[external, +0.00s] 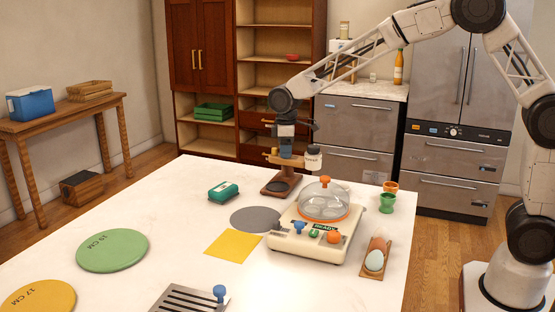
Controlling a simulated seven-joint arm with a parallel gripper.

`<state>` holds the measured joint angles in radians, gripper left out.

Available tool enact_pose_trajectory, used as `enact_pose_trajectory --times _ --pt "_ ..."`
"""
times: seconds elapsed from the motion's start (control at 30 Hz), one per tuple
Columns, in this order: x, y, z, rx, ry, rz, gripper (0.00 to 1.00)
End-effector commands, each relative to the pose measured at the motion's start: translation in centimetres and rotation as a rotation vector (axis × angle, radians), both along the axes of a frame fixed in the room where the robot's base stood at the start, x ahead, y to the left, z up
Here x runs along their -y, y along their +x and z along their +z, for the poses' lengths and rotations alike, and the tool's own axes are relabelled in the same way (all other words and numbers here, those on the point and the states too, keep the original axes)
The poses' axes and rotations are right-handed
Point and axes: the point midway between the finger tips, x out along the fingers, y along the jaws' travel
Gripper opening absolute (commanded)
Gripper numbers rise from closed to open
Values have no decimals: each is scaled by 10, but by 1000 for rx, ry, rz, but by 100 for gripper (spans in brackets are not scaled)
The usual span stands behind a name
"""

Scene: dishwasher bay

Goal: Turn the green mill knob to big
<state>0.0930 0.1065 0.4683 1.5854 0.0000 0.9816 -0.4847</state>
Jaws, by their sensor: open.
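A cream appliance (291,249) with a clear dome stands on the right part of the white table in the external view. On its front are a blue knob (299,227), a small green knob (314,233) and an orange knob (334,237). The green knob sits between the other two; its setting and the "big" mark are too small to read. My gripper (287,141) is open and points down over a brown wooden stand (281,186), behind the appliance and well away from the green knob. Its fingertips are hard to make out against the stand.
A green box (223,192), grey disc (256,219) and yellow square (233,245) lie left of the appliance. An egg holder (376,258) and egg cups (387,203) are right.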

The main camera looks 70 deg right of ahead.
Motion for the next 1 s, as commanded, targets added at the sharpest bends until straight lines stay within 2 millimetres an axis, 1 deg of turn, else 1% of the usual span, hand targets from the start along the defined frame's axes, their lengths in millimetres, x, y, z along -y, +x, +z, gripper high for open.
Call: enact_pose_trajectory --times 0.17,0.27,0.7,0.83,1.0 --pt "0 0 7 1 -1 0 50" --pt "0 1 16 2 0 0 50" --pt "0 0 68 1 -1 0 50" --pt "0 0 76 1 -1 0 50" --pt "0 0 78 1 0 0 50"
